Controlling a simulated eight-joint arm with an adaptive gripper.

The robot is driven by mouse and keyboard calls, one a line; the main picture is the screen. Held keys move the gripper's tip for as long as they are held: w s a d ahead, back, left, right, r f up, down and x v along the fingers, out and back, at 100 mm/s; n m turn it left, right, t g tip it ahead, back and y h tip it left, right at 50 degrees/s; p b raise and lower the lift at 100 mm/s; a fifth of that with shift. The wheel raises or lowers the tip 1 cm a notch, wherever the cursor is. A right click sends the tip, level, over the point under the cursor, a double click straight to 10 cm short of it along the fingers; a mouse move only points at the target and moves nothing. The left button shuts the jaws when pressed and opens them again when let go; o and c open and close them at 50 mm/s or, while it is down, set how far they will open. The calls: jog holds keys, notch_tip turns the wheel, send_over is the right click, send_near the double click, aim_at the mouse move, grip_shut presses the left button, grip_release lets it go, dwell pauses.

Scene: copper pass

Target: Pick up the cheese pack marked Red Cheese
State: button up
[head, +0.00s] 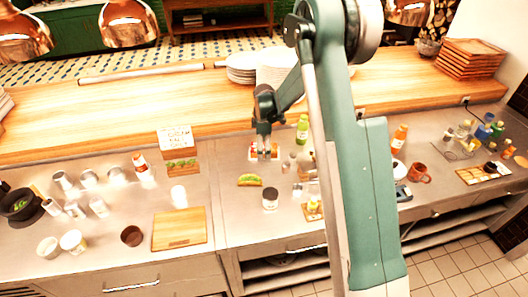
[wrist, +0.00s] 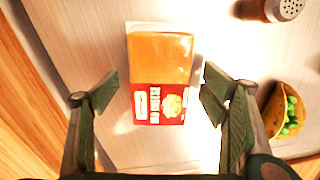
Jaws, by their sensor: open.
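The cheese pack (wrist: 160,75) lies flat on the light counter in the wrist view, orange at one end with a red label at the other. The label lettering is upside down and seems to read Red Cheese. My gripper (wrist: 161,93) is open, with one finger on each side of the pack and nothing held. Gaps show between the fingers and the pack. In the head view my gripper (head: 264,155) is over the pack (head: 254,152), which it partly hides. The height of the fingers above the counter is hard to tell.
A taco (wrist: 284,108) lies right of the pack, and a shaker (wrist: 270,10) is at the upper right. In the head view a green bottle (head: 302,129) stands right of my gripper and a dark-lidded jar (head: 270,198) in front. A raised wooden ledge (head: 170,108) runs behind.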

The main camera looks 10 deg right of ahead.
jog(key=c, duration=1.2)
jog(key=shift+r, duration=0.15)
jog(key=shift+r, duration=4.9)
